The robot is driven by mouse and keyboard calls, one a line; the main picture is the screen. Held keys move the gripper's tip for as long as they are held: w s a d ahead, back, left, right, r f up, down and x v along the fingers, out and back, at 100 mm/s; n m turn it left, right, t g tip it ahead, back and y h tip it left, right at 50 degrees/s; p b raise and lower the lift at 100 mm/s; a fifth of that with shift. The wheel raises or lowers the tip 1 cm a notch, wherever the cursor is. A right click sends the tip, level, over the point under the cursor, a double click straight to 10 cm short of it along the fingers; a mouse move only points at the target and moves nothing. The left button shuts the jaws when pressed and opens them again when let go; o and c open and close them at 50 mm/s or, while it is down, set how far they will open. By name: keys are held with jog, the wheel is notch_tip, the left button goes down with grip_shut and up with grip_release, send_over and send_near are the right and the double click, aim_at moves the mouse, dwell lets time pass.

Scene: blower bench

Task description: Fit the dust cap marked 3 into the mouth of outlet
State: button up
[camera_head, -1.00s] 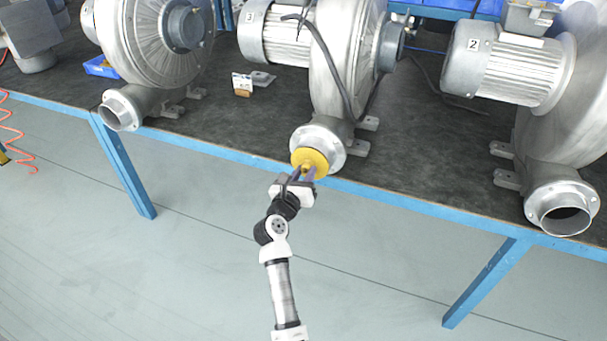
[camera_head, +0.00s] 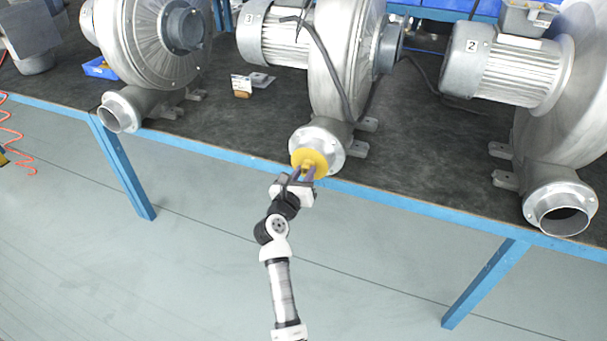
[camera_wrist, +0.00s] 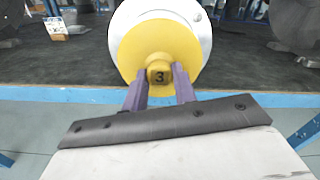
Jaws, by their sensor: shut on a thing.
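The yellow dust cap (camera_head: 309,160) is at the mouth of the middle blower's outlet (camera_head: 329,141). In the wrist view the yellow dust cap (camera_wrist: 159,48) shows a black 3 on its knob and covers the outlet's opening; part of the silver flange (camera_wrist: 203,27) shows around it. How deep the cap sits is hidden. My gripper (camera_head: 302,175) is shut on the cap's knob, with one purple finger on each side in the wrist view (camera_wrist: 160,85). The middle blower's motor carries a label 3 (camera_head: 249,18).
The blue bench edge (camera_head: 400,205) runs just below the outlet. A blower marked 2 (camera_head: 515,68) with an open outlet (camera_head: 562,215) stands at right. Another blower with an open outlet (camera_head: 120,112) stands at left. Small boxes (camera_head: 242,85) lie on the dark bench top.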

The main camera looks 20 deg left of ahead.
jog(key=o, duration=1)
jog(key=shift+o, duration=0.2)
jog(key=s+b, duration=0.2)
jog(key=s, duration=1.1)
jog(key=shift+s+a+b, duration=0.2)
jog(key=shift+s+b, duration=0.15)
jog(key=shift+s, duration=0.05)
jog(key=shift+r, duration=0.1)
